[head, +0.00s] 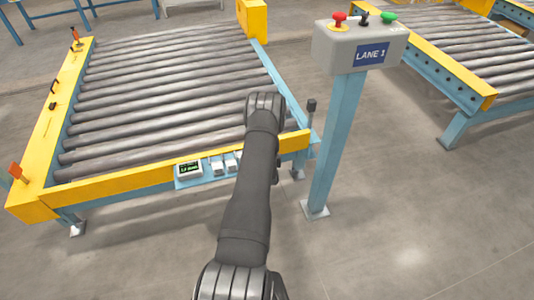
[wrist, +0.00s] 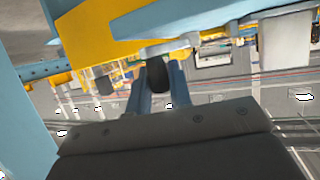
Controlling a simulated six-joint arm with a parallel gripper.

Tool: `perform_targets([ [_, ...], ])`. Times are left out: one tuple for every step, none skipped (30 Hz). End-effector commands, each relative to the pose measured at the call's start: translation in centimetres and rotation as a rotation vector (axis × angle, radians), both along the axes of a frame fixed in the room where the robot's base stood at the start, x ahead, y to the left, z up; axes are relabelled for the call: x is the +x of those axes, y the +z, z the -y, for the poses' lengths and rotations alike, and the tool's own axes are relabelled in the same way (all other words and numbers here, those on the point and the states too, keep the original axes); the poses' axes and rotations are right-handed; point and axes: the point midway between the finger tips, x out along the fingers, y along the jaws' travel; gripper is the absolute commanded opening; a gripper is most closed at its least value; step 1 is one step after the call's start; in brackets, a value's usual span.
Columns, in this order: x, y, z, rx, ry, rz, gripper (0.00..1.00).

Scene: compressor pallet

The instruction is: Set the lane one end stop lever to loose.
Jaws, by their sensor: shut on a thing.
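The lane one roller conveyor (head: 170,80) has a yellow and light-blue frame. My gripper (wrist: 160,78) shows in the wrist view, its two fingers close on either side of a dark rounded handle (wrist: 157,70). The handle is just below the yellow frame edge in that picture. In the head view my forearm and wrist hide the fingers and what they hold. A dark-topped upright lever (head: 311,105) stands at the conveyor's front right corner, right of my wrist. I cannot tell which lever the held handle belongs to.
The LANE 1 control post (head: 340,130) stands close to the right of my arm, with red, black and green controls on top. A small display box (head: 188,169) hangs on the front rail. Another roller conveyor (head: 450,50) is at the far right. The rollers carry nothing.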

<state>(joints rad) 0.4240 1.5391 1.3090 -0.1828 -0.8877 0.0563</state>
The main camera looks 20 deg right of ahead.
Motion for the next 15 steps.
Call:
perform_targets([
  [0.0, 0.0, 0.1, -0.001, 0.009, 0.001, 0.00],
  [0.1, 0.0, 0.1, 0.000, 0.015, 0.001, 0.00],
  [0.1, 0.0, 0.2, 0.000, 0.027, 0.001, 0.00],
  [0.1, 0.0, 0.3, -0.001, 0.036, 0.002, 0.00],
  [0.2, 0.0, 0.4, -0.001, 0.048, 0.002, 0.00],
  [0.2, 0.0, 0.5, -0.001, 0.065, 0.002, 0.00],
  [0.3, 0.0, 0.6, -0.001, 0.079, 0.002, 0.00],
  [0.3, 0.0, 0.7, -0.001, 0.095, 0.002, 0.00],
  [0.4, 0.0, 0.8, -0.001, 0.118, 0.002, 0.00],
  [0.5, 0.0, 0.9, -0.001, 0.137, 0.003, 0.00],
  [0.6, 0.0, 1.0, -0.003, 0.157, 0.002, 0.00],
  [0.7, 0.0, 1.2, -0.001, 0.183, 0.003, 0.00],
  [0.7, 0.0, 1.3, -0.002, 0.205, 0.002, 0.00],
  [0.8, 0.1, 1.4, -0.002, 0.228, 0.002, 0.00],
  [1.0, 0.1, 1.5, -0.002, 0.257, 0.002, 0.00],
])
